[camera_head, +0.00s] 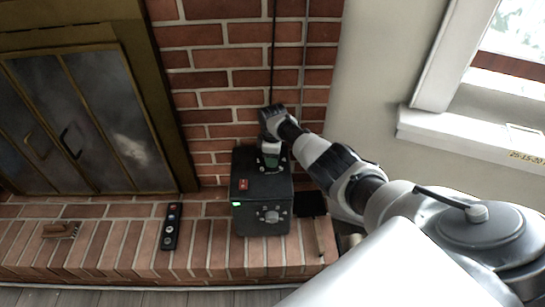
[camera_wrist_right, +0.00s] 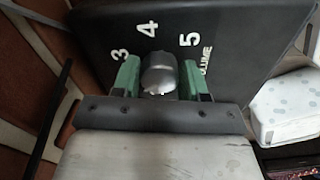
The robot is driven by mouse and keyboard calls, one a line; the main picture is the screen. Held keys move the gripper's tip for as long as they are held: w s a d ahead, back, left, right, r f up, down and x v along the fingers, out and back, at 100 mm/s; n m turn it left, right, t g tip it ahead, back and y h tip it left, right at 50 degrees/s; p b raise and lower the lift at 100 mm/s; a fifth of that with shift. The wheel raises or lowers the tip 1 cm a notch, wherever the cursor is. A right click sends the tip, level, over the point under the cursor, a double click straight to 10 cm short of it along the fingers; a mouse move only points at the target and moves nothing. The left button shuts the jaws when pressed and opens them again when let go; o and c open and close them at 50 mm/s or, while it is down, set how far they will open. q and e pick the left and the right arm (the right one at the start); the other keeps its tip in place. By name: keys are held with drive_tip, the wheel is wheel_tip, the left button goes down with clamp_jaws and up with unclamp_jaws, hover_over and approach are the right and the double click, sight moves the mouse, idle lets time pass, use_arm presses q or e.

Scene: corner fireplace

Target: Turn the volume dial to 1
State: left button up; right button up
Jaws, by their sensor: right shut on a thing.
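The black box (camera_head: 262,190) with a green light stands on the brick hearth, near its right end. The grey volume dial (camera_wrist_right: 159,72) is on its top; the white numbers 3, 4 and 5 and part of the word VOLUME show around it in the wrist view. My right gripper (camera_head: 270,158) reaches down onto the box top from the right. In the wrist view its green fingertips (camera_wrist_right: 160,80) are shut on the dial, one on each side. The dial's pointer cannot be made out, and the number 1 is not visible. My left gripper is not in view.
The box also has a red switch (camera_head: 243,184) and a front knob (camera_head: 270,216). A dark remote (camera_head: 171,227) and a small brown object (camera_head: 61,230) lie on the hearth (camera_head: 120,240) at left. The brick wall (camera_head: 225,60) rises close behind; a windowsill (camera_head: 460,137) is at right.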

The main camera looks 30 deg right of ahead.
drive_tip(key=n, duration=0.4)
drive_tip(key=shift+w+n+b, duration=0.15)
drive_tip(key=shift+n+b, duration=0.15)
drive_tip(key=shift+b, duration=0.05)
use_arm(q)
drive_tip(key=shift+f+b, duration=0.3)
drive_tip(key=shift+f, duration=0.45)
use_arm(e)
drive_tip(key=n, duration=0.4)
drive_tip(key=shift+w+n, duration=0.1)
drive_tip(key=shift+n, duration=0.2)
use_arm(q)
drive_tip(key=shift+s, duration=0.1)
use_arm(e)
drive_tip(key=o, duration=0.9)
drive_tip(key=shift+o, duration=0.2)
drive_tip(key=shift+r, duration=0.1)
drive_tip(key=shift+r, duration=0.3)
wheel_tip(320, 180, up, 3)
drive_tip(key=shift+f+p, duration=0.1)
drive_tip(key=shift+p, duration=0.9)
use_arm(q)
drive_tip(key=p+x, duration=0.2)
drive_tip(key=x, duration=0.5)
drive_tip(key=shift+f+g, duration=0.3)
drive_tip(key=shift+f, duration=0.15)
use_arm(e)
wheel_tip(320, 180, up, 7)
